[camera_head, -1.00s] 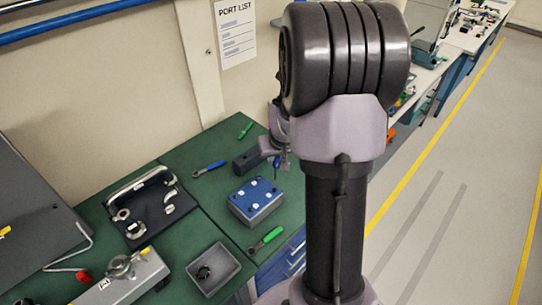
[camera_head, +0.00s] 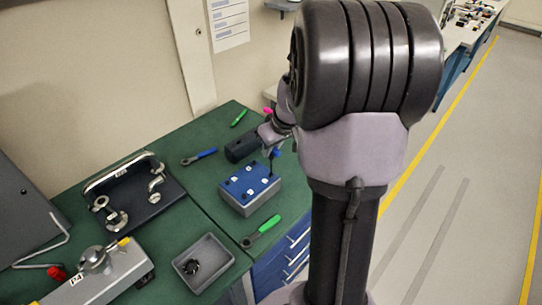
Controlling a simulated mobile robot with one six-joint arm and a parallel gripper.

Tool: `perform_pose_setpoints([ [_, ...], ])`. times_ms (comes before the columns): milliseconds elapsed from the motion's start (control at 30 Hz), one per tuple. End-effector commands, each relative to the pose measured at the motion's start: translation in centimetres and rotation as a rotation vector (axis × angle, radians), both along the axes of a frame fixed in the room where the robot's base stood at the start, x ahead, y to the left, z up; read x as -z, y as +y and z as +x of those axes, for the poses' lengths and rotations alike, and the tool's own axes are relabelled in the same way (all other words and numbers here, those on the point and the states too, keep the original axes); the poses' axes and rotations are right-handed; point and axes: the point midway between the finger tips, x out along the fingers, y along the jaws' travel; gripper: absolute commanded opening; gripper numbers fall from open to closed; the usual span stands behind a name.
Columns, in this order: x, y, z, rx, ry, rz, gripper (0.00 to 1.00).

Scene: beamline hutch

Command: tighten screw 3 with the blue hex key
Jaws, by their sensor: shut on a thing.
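A grey block with a blue top plate (camera_head: 250,184) stands on the green bench. The plate has several dark screws and small white labels, too small to read. My gripper (camera_head: 271,146) is at the block's far right corner, partly hidden by my own arm. It is shut on a thin dark tool that points down, with a bit of blue beside it, which looks like the blue hex key (camera_head: 277,153). The tool's lower end is at or just above the plate's far right part. I cannot tell whether it touches a screw.
A blue-handled tool (camera_head: 200,157) and a green-handled one (camera_head: 239,117) lie behind. Another green-handled tool (camera_head: 262,231) lies in front. A dark box (camera_head: 240,148) stands close to my gripper. A grey tray (camera_head: 203,264) and a rack of metal parts (camera_head: 135,190) stand left.

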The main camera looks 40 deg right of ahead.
Motion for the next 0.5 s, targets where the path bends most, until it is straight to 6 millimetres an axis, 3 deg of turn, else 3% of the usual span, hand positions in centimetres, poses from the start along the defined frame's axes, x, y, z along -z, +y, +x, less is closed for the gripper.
perform_pose_setpoints([
  [267,-0.12,0.0,0.0,-0.018,0.0,0.0,0.0],
  [500,0.01,-0.02,0.03,-0.321,0.0,0.001,0.0],
])
